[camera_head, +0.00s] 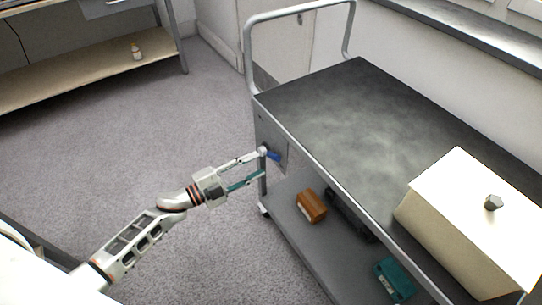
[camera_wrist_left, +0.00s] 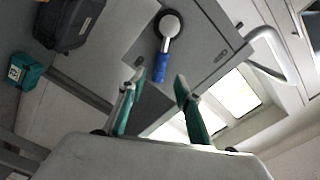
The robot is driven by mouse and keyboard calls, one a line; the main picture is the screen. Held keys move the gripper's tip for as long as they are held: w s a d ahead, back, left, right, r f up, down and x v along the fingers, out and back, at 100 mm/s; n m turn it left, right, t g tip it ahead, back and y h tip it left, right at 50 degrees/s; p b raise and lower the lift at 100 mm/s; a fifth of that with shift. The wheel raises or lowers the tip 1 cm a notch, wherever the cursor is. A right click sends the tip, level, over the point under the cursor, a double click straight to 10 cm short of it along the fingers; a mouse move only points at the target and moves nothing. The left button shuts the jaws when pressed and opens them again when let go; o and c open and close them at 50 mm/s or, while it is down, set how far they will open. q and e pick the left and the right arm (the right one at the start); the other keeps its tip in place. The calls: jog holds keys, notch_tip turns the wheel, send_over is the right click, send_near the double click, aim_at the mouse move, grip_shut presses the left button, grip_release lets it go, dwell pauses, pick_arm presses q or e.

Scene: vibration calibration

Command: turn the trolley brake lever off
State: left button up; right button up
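The brake lever has a blue handle (camera_head: 273,156) and is mounted on the end panel of the grey trolley (camera_head: 340,150). In the left wrist view its blue handle (camera_wrist_left: 160,68) hangs from a round white hub (camera_wrist_left: 170,25). My left gripper (camera_head: 263,164) is at the trolley's end panel, close to the lever. It also shows in the left wrist view (camera_wrist_left: 159,80), open, with the handle's end appearing between its two fingertips. I cannot tell whether a finger touches the handle. My right gripper is out of view.
A cream box with a dark knob (camera_head: 470,215) stands on the trolley top. An orange-brown box (camera_head: 311,206) and a teal box (camera_head: 396,278) are on its lower shelf. A bench (camera_head: 90,65) stands back left. The floor left of the trolley is clear.

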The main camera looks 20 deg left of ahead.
aim_at(271, 157)
pick_arm(q)
jog(key=x, duration=0.5)
jog(key=shift+w+d, duration=0.25)
jog(key=shift+w, duration=0.05)
jog(key=shift+c, duration=0.3)
grip_shut()
